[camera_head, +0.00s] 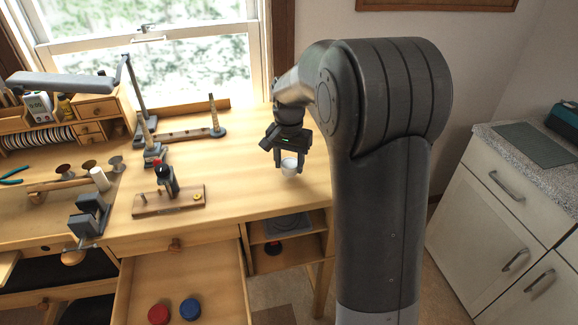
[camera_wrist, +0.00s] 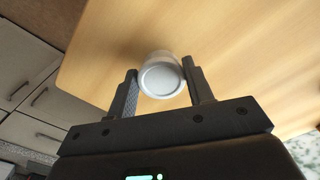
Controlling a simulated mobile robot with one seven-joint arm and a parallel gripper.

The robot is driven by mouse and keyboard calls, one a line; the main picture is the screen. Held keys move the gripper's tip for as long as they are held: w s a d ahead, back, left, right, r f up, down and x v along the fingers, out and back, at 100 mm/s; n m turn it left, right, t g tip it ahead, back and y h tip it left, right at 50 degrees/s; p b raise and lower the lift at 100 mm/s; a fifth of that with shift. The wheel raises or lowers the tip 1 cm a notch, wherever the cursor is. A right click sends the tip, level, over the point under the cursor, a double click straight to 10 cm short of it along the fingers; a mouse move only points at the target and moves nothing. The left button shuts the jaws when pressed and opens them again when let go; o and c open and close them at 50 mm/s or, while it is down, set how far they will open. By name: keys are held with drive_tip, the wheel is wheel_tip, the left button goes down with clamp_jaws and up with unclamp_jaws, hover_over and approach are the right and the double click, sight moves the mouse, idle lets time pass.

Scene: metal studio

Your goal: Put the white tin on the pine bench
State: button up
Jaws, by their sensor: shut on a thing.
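The white tin (camera_head: 289,166) is small and round, between the fingers of my gripper (camera_head: 290,163). In the wrist view the tin (camera_wrist: 161,76) shows its round white face between the two dark fingers (camera_wrist: 158,88), which are shut on it. The pine bench (camera_head: 262,195) has a light wooden top, and the tin is over its right part, near the right edge. The bench top also shows in the wrist view (camera_wrist: 225,40). I cannot tell whether the tin touches the bench top.
A wooden block with a dark tool (camera_head: 168,195) and a vise (camera_head: 90,214) stand to the left on the bench. An open drawer (camera_head: 180,275) holds a red lid (camera_head: 158,314) and a blue lid (camera_head: 190,309). A grey-topped cabinet (camera_head: 500,190) stands at the right. The bench around the tin is clear.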

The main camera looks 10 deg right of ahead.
sight(289, 164)
drive_tip(key=shift+f, duration=0.8)
drive_tip(key=shift+f, duration=0.1)
drive_tip(key=o, duration=1)
drive_tip(key=shift+c, duration=0.2)
wheel_tip(289, 164, up, 11)
drive_tip(key=s+r+n+t, duration=0.1)
drive_tip(key=s+r, duration=0.3)
drive_tip(key=s, duration=0.2)
drive_tip(key=s+f+n+t, duration=0.2)
drive_tip(key=s+n+t, duration=0.2)
drive_tip(key=s, duration=1.8)
drive_tip(key=shift+s+a+f+n+t, duration=0.15)
drive_tip(key=shift+s+a+n+t, duration=0.2)
drive_tip(key=shift+n, duration=0.55)
